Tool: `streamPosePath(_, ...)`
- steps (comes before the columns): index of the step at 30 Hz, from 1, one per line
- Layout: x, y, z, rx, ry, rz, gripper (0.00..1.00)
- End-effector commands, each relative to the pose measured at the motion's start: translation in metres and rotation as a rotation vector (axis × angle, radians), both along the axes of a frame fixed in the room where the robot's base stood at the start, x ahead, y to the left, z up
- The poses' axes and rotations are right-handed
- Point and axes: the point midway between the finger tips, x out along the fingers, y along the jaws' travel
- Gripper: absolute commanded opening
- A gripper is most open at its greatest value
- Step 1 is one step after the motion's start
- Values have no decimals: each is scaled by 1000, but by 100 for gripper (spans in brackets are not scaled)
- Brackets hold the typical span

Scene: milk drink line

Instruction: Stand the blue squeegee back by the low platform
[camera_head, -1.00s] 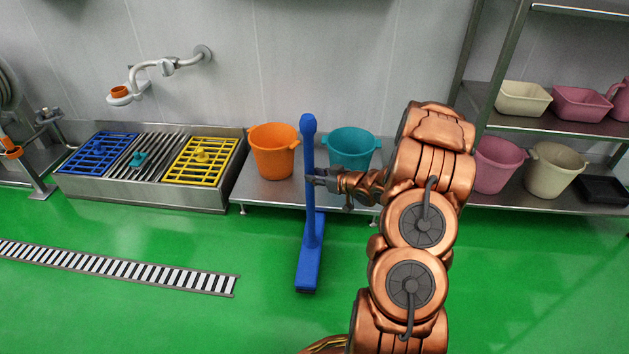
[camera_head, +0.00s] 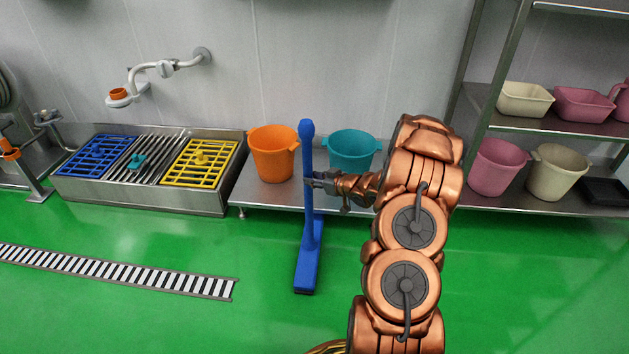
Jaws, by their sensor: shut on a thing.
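The blue squeegee (camera_head: 308,215) stands upright in the middle of the view, its handle up and its wide foot low over the green floor. I cannot tell whether the foot touches the floor. My gripper (camera_head: 312,180) is shut on the handle from the right side. The low platform (camera_head: 262,196) is a steel shelf along the wall, behind the squeegee. An orange bucket (camera_head: 274,152) and a teal bucket (camera_head: 351,149) stand on it, one on each side of the handle.
A steel basin (camera_head: 140,194) with blue and yellow grates is at the left. A floor drain (camera_head: 120,273) crosses the lower left. A rack (camera_head: 575,127) with pink and cream tubs stands at the right. The green floor around the squeegee is clear.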

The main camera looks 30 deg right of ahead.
Motion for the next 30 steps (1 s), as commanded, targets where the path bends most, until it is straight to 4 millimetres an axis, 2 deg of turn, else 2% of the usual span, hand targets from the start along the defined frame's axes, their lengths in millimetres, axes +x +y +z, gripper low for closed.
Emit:
streamPosePath(1,0,0,1,0,-2,0,36)
streamPosePath(8,0,0,1,0,-1,0,58)
streamPosePath(20,-5,-2,3,1,0,-1,58)
streamPosePath(30,-51,-13,23,0,0,-4,58)
